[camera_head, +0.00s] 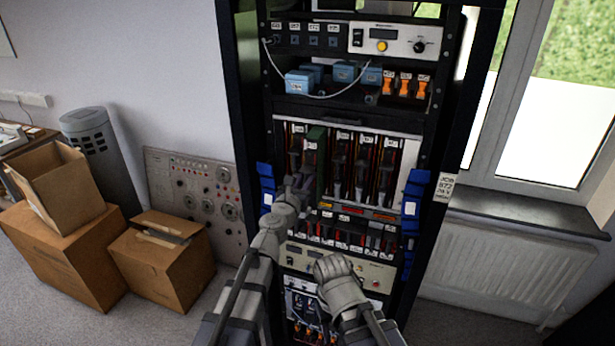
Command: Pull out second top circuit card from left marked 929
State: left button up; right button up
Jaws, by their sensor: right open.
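The upper card cage (345,165) sits in the middle of the rack and holds a row of upright circuit cards with small white labels. The second card from the left (315,142) shows a green board face and stands out in front of its neighbours. The label numbers are too small to read for certain. My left gripper (299,184) is at the lower left part of the cage, by the front of that card. Its fingers are too small and dark to tell whether they hold it. My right gripper (334,267) is open in front of the lower panel, apart from the cards.
The black rack (250,90) has a shelf of blue and orange parts (300,83) above the cage and a lower row of modules (350,233). Blue brackets (411,198) flank it. Cardboard boxes (160,268) stand left; a radiator (490,265) is right.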

pick_arm(q)
jog(key=o, duration=0.4)
jog(key=v, duration=0.7)
jog(key=shift+s, duration=0.35)
